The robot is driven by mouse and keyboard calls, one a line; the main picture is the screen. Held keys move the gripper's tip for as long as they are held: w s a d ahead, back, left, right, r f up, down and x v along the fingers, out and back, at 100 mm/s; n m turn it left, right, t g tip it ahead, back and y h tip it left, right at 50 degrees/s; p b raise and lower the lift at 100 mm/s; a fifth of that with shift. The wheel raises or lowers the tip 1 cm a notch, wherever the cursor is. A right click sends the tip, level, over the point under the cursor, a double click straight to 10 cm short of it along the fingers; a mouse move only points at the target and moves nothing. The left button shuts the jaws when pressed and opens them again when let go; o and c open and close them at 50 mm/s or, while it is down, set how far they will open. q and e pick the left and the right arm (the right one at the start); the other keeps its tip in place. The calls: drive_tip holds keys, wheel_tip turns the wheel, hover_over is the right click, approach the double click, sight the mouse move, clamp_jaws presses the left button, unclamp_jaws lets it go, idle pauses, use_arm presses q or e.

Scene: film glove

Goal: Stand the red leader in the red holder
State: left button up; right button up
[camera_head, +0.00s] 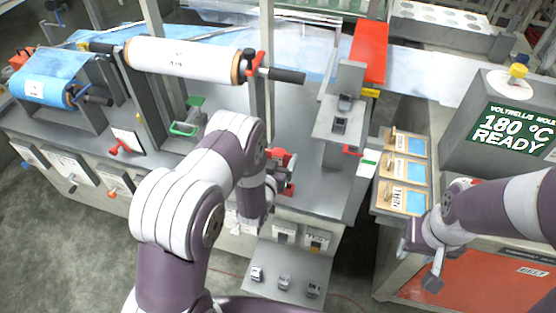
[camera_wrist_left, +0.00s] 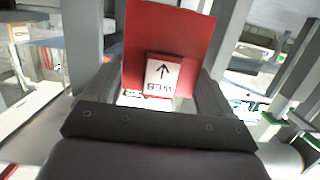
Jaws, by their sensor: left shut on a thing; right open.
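My left gripper (camera_head: 272,188) is shut on a flat red plate with a white arrow label, which I take as the red leader (camera_wrist_left: 168,32). The plate stands up between the two fingers in the left wrist view. In the head view, red parts (camera_head: 281,158) show beside this gripper at the bench front; my arm partly hides them. I cannot tell there which part is leader and which is holder, or whether they touch. My right gripper (camera_head: 422,263) is open and empty at the right, in front of the red-fronted cabinet (camera_head: 455,285).
A white film roll (camera_head: 185,60) and a blue roll (camera_head: 45,92) lie at the back left. A green bracket (camera_head: 186,128) sits on the bench. Wooden tagged blocks (camera_head: 404,170) stand further right.

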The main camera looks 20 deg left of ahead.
use_arm(q)
drive_tip(key=shift+d+f, duration=0.1)
drive_tip(key=shift+f, duration=0.05)
drive_tip(key=shift+f+b, duration=0.3)
drive_tip(key=shift+b, duration=0.1)
wheel_tip(320, 180, down, 5)
drive_tip(key=b, duration=0.4)
drive_tip(key=shift+b, duration=0.3)
idle(0.7)
drive_tip(key=shift+f+b, duration=1.9)
drive_tip(key=shift+f, duration=0.2)
drive_tip(key=o, duration=1.3)
drive_tip(key=shift+r, duration=0.1)
drive_tip(key=shift+o, duration=0.2)
drive_tip(key=s+r, duration=0.2)
drive_tip(key=s, duration=1)
drive_tip(key=shift+s+a+r+p, duration=0.25)
drive_tip(key=shift+s+a+p, duration=0.05)
